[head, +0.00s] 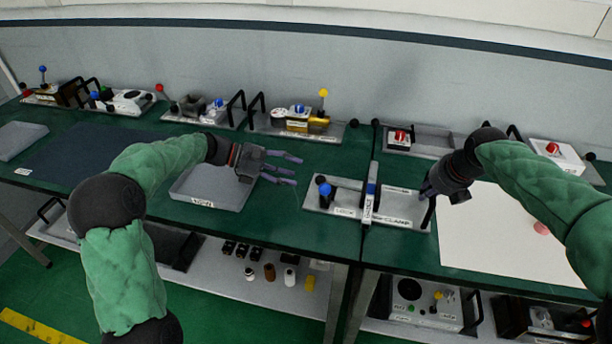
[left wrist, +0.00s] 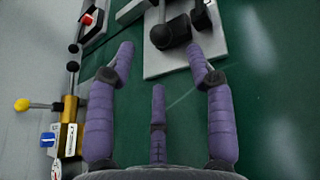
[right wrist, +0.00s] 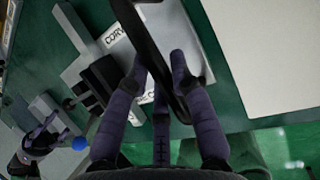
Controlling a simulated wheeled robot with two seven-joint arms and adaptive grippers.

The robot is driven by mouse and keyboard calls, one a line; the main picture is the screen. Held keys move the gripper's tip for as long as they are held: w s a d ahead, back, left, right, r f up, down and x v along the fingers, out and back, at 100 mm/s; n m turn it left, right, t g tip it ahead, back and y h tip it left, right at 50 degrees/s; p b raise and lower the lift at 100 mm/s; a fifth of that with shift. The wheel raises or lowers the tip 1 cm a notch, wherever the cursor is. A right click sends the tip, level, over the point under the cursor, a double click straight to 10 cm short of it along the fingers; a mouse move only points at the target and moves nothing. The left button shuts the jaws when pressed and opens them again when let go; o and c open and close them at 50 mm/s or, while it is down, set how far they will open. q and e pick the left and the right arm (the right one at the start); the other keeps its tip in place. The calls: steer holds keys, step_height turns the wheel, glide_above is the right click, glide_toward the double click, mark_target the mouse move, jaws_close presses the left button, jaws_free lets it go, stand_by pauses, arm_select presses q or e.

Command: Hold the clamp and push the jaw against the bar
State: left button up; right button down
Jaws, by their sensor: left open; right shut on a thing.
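The clamp fixture, a grey plate (head: 400,212) labelled LOCK and CLAMP, lies near the front of the green bench. A blue-knobbed lever (head: 325,190) stands at its left. An upright grey bar (head: 371,190) with a blue part crosses its middle. My right gripper (head: 432,195) is shut on the black handle at the fixture's right end; the handle (right wrist: 140,35) runs between its fingers in the right wrist view. My left gripper (head: 290,170) is open and empty, left of the fixture. The fixture's plate (left wrist: 165,65) and black parts (left wrist: 172,35) lie ahead of its fingers. I cannot make out the jaw's contact.
A grey tray (head: 215,188) lies below and left of my left gripper. A white sheet (head: 510,235) lies right of the fixture. Other fixtures, one with a yellow-knobbed lever (head: 323,95), stand along the back. Bare green bench lies between tray and fixture.

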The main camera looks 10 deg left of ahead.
arm_select(q)
steer(key=shift+v, duration=2.05)
arm_select(e)
steer(key=shift+s+a+f, duration=0.1)
steer(key=shift+f, duration=0.25)
steer(key=c, duration=1)
jaws_free()
arm_select(q)
steer(key=shift+w, duration=0.1)
arm_select(e)
steer(key=shift+r, duration=0.15)
steer(key=shift+r, duration=0.15)
steer(key=shift+r, duration=0.15)
arm_select(q)
steer(key=shift+f, duration=0.1)
arm_select(e)
steer(key=v, duration=1.1)
steer(key=shift+r, duration=0.15)
